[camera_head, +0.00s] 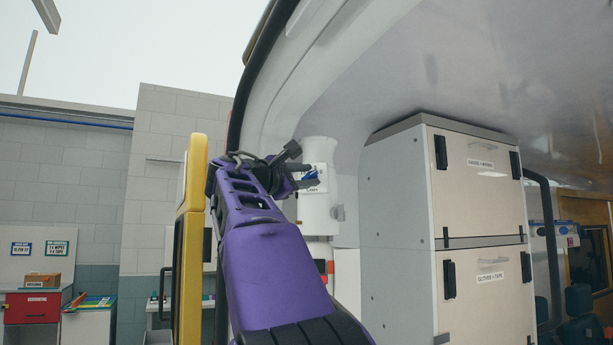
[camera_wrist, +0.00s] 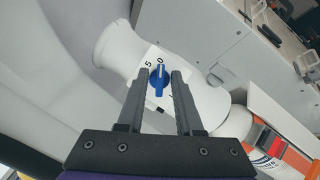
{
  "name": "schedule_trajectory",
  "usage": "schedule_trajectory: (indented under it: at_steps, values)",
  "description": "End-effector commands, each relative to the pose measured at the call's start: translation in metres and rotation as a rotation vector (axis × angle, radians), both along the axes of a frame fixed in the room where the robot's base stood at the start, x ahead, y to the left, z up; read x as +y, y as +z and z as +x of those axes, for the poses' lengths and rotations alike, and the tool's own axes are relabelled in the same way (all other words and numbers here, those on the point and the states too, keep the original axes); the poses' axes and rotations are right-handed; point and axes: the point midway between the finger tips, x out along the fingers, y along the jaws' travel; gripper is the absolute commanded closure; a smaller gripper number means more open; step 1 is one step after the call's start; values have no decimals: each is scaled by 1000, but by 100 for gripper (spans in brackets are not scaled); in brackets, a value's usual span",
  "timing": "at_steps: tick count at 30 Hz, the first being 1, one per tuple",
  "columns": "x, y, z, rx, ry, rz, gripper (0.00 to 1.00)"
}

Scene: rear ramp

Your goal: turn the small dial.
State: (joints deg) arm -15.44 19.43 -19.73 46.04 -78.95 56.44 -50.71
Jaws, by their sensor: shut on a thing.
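The small dial (camera_wrist: 159,82) is a blue knob with a pale pointer line, set on a white plate on a white cylindrical housing (camera_head: 319,215). In the wrist view the marks 5 and 0 show at its upper edge, and the pointer line is toward the 0. My gripper (camera_wrist: 160,75) has one dark finger on each side of the knob and is shut on it. In the head view, my gripper (camera_head: 311,176) reaches the front of the housing, and a bit of the blue dial (camera_head: 311,174) shows between the fingers. Other marks on the plate are partly hidden.
A curved white vehicle wall arches behind the housing. A tall cabinet (camera_head: 398,220) with labelled doors stands to the right. A yellow-edged door (camera_head: 194,190) stands left of my arm. An orange and white item (camera_wrist: 280,140) lies below the housing.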

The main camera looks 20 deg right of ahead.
Motion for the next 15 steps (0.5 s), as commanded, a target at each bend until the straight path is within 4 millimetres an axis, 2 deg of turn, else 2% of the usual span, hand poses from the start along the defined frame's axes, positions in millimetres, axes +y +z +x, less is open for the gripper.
schedule_trajectory:
  at_steps: [1, 2, 11, 15]
  values:
    - [0, 1, 0, -1, 1, 0, 100]
    - [0, 1, 0, -1, 1, 0, 60]
    - [2, 0, -1, 0, 1, 0, 59]
    - [14, -5, -7, -1, 5, 0, 59]
